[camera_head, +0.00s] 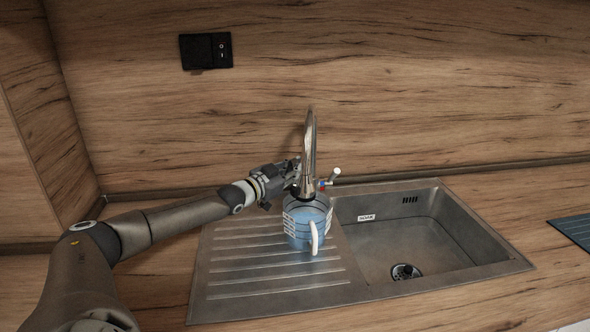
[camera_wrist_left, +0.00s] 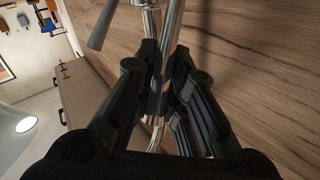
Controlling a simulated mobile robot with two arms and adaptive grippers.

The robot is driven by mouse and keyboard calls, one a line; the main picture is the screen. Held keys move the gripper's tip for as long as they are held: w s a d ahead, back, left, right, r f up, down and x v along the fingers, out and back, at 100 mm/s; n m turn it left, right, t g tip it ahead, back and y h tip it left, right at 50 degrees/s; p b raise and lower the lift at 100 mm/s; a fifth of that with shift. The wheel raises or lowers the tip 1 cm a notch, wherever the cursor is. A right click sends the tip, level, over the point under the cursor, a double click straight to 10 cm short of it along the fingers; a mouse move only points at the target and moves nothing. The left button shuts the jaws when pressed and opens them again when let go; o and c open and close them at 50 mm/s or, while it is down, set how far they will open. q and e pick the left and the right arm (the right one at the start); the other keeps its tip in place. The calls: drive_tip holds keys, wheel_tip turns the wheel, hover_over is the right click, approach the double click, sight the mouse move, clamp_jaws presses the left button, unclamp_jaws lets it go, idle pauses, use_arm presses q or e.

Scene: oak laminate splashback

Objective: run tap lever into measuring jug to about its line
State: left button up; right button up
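The measuring jug (camera_head: 299,228) stands upright on the drainer. It is clear with pale markings and a white handle (camera_head: 314,238) facing me, and looks blue inside; I cannot read its line. The chrome tap (camera_head: 309,145) rises behind it, its spout end over the jug. No stream can be made out. The tap lever (camera_head: 332,177) points right, beside a red and blue mark; it also shows in the left wrist view (camera_wrist_left: 103,25). My left gripper (camera_head: 292,178) is at the tap's left; in the wrist view its fingers (camera_wrist_left: 165,48) close around the chrome spout (camera_wrist_left: 168,65).
The ribbed drainer (camera_head: 235,280) lies left of an empty sink bowl (camera_head: 420,235) with a drain (camera_head: 405,271) and a small label (camera_head: 366,217). A black socket (camera_head: 206,51) is on the wooden splashback. A dark blue mat (camera_head: 575,230) lies at the right edge.

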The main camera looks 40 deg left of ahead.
use_arm(q)
drive_tip(key=shift+f, duration=0.1)
clamp_jaws()
drive_tip(key=shift+f+b, duration=0.2)
drive_tip(key=shift+b, duration=0.2)
drive_tip(key=shift+s+d+f+m+t+b, duration=0.1)
drive_tip(key=shift+s+d+m+t+b, duration=0.1)
drive_tip(key=shift+m+t+b, duration=0.1)
drive_tip(key=shift+s+d, duration=0.1)
drive_tip(key=shift+d, duration=0.05)
drive_tip(key=shift+m, duration=0.3)
drive_tip(key=o, duration=0.7)
unclamp_jaws()
drive_tip(key=shift+o, duration=0.2)
drive_tip(key=shift+s, duration=0.1)
